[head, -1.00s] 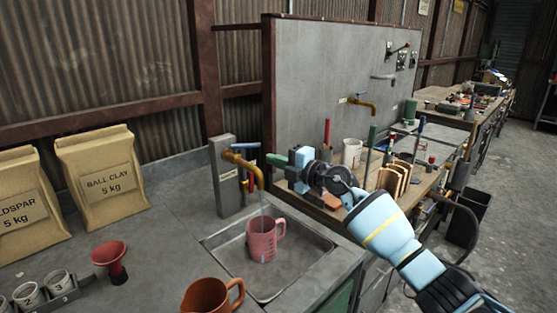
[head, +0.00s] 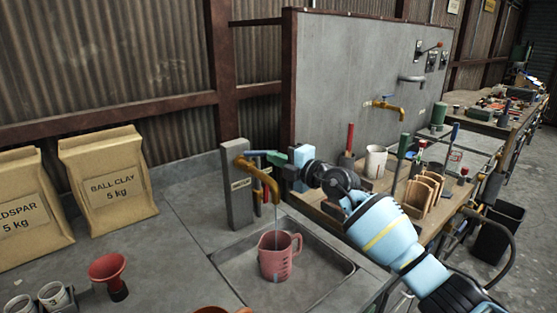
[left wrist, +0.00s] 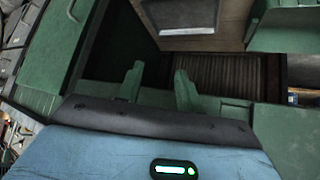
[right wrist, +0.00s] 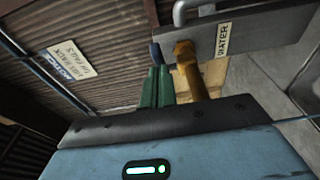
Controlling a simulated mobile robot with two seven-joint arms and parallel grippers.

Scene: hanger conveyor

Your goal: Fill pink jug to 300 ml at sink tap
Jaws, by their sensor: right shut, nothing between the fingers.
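The pink jug (head: 274,258) stands upright in the sink basin (head: 330,292) under the brass tap (head: 262,172). A thin stream of water runs from the spout into the jug. Its water level and marks are too small to read. My right gripper (head: 278,158) is shut and empty beside the tap's blue lever (head: 259,153). In the right wrist view, the closed green fingers (right wrist: 156,80) have their tips at the blue lever (right wrist: 155,52), beside the tap (right wrist: 190,70). I cannot tell whether they touch. My left gripper (left wrist: 158,85) is open and empty, away from the sink.
A red funnel (head: 110,272) and small numbered cups (head: 54,296) stand on the counter left of the sink. Two clay bags (head: 108,180) stand behind. A tool bench (head: 330,203) with several items lies right of the sink. An orange mug's rim (head: 215,310) shows at the bottom.

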